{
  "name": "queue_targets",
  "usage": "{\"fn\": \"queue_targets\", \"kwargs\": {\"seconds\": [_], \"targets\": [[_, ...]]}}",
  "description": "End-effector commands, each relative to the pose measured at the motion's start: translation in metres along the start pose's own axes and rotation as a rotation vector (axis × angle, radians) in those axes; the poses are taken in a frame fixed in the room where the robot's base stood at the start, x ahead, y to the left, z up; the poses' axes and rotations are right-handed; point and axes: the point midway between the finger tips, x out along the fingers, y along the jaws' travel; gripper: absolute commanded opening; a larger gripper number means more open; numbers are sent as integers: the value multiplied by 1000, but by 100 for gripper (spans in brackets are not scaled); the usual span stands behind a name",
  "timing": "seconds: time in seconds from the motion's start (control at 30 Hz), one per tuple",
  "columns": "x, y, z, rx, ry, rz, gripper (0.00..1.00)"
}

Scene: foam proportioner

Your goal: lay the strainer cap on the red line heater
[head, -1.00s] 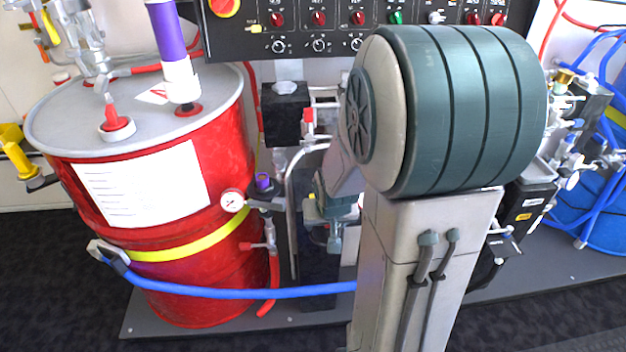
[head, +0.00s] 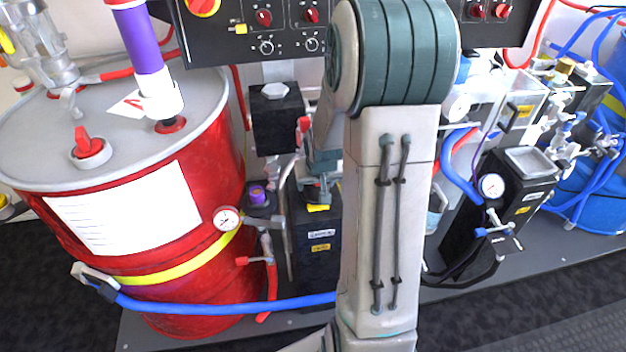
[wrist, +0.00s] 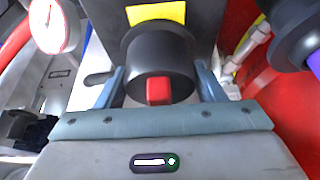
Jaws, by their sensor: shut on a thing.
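The red line heater (head: 319,262) is the black box with white and yellow labels, right of the red drum. My arm partly covers its top in the head view. My gripper (head: 320,190) is above its top there. In the wrist view, my gripper (wrist: 160,88) is shut with its two blue-grey fingers on either side of a dark round piece, which looks like the strainer cap (wrist: 160,52). A small red block (wrist: 158,91) shows at its near end. I cannot tell whether the cap touches the heater.
The red drum (head: 200,275) stands close on the left, with a blue hose (head: 230,305) across the front. A purple-topped fitting (head: 258,196) is just left of the heater. A second black heater (head: 515,205) with a gauge stands right. The control panel (head: 290,35) is behind.

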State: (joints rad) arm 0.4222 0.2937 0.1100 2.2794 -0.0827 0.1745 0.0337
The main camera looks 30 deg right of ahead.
Motion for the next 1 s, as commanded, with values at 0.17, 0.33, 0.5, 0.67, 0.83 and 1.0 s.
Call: {"fn": "queue_targets", "kwargs": {"seconds": [0.17,0.33,0.5,0.67,0.83,1.0], "targets": [[13,1,7,1,-3,1,36],[12,2,7,4,-3,2,36],[16,2,9,3,-3,1,68],[15,1,8,1,-4,1,84],[15,0,8,1,-4,1,84],[6,1,6,2,-1,1,84]]}}
